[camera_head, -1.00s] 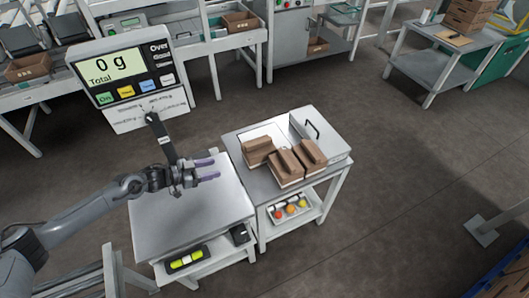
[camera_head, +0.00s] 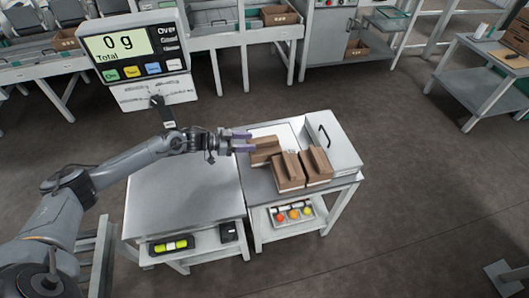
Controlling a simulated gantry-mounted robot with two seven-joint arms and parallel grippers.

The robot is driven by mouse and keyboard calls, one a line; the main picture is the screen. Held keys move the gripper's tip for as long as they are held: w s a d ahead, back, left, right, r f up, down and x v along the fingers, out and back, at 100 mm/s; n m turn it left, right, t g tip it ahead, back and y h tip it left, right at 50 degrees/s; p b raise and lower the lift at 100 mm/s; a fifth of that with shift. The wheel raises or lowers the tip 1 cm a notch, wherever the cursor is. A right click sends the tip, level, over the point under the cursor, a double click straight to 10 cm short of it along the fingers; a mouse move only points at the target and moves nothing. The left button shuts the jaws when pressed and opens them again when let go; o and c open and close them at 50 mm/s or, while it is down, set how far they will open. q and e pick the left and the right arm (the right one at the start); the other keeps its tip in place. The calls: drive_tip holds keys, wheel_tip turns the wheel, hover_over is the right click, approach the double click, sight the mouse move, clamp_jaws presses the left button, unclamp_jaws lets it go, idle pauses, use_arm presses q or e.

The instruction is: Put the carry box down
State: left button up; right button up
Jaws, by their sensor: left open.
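A pale grey carry box (camera_head: 334,152) with a black handle (camera_head: 323,135) at its right end appears to rest on the right-hand table (camera_head: 258,188). Several brown cardboard punnets (camera_head: 290,170) stand in or against it and hide much of its front and inside. My left gripper (camera_head: 242,142) is open, with purple fingertips pointing right. It is at the left end of the box, beside the leftmost punnet, and seems to hold nothing. I cannot tell whether the fingers touch the box. My right gripper is out of view.
A bare steel-topped table (camera_head: 185,195) stands left of the right-hand table. A scale display (camera_head: 128,45) reading 0 g rises behind it. A tray of coloured fruit (camera_head: 291,214) lies on the lower shelf. Another table (camera_head: 468,85) stands at the far right, with open floor between.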

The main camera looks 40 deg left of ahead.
sight(262, 141)
use_arm(q)
drive_tip(key=shift+w+d+f, duration=0.15)
drive_tip(key=shift+w+d, duration=0.15)
drive_tip(key=shift+w, duration=0.15)
drive_tip(key=b+x, duration=0.2)
drive_tip(key=x, duration=0.2)
drive_tip(key=shift+w+d, duration=0.1)
drive_tip(key=shift+d, duration=0.1)
drive_tip(key=shift+c, duration=0.3)
clamp_jaws()
drive_tip(key=shift+r, duration=0.2)
